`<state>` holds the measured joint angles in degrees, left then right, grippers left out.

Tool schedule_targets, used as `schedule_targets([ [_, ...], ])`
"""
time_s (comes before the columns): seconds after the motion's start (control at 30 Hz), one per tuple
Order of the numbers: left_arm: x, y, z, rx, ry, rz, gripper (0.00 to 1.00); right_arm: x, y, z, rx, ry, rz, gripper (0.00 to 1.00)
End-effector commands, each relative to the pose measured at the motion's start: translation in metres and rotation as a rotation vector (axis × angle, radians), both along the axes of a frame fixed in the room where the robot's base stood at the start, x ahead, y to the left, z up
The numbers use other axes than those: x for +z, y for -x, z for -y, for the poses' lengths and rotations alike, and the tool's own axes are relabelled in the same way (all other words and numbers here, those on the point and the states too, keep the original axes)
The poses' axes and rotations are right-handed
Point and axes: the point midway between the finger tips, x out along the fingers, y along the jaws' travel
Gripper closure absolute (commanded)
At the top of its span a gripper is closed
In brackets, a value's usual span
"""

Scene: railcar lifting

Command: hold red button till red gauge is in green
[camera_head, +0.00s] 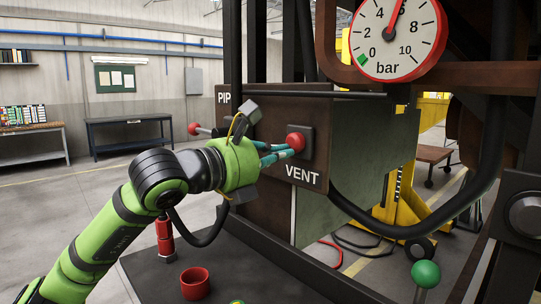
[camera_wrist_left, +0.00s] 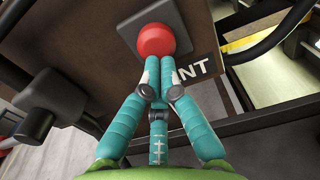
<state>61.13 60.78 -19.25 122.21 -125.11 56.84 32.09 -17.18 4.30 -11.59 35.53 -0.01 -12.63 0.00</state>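The round red button (camera_head: 295,141) sits on a dark square plate on the panel marked VENT. My left gripper (camera_head: 291,153) reaches it from the left with its teal fingers drawn together. In the left wrist view the fingertips (camera_wrist_left: 161,66) meet the lower side of the red button (camera_wrist_left: 156,40); nothing shows between them. I cannot tell how far the button is pressed. My right gripper is not in view.
A red ball-ended lever (camera_head: 193,129) sticks out left of the panel. A dark platform (camera_head: 153,266) below bears a red cup (camera_head: 195,283) and a red tool (camera_head: 164,238). A green knob (camera_head: 425,274) stands at lower right. Thick black hose (camera_head: 400,229) curves beside the panel.

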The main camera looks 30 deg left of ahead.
Motion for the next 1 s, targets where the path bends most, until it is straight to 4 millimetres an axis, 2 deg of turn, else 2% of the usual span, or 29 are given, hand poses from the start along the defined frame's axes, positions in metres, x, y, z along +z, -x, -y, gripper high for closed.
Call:
schedule_targets([
  [1.0,0.0034,-0.0026,-0.0002,0.001,0.004,0.009,1.0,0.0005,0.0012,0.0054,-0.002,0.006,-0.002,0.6],
])
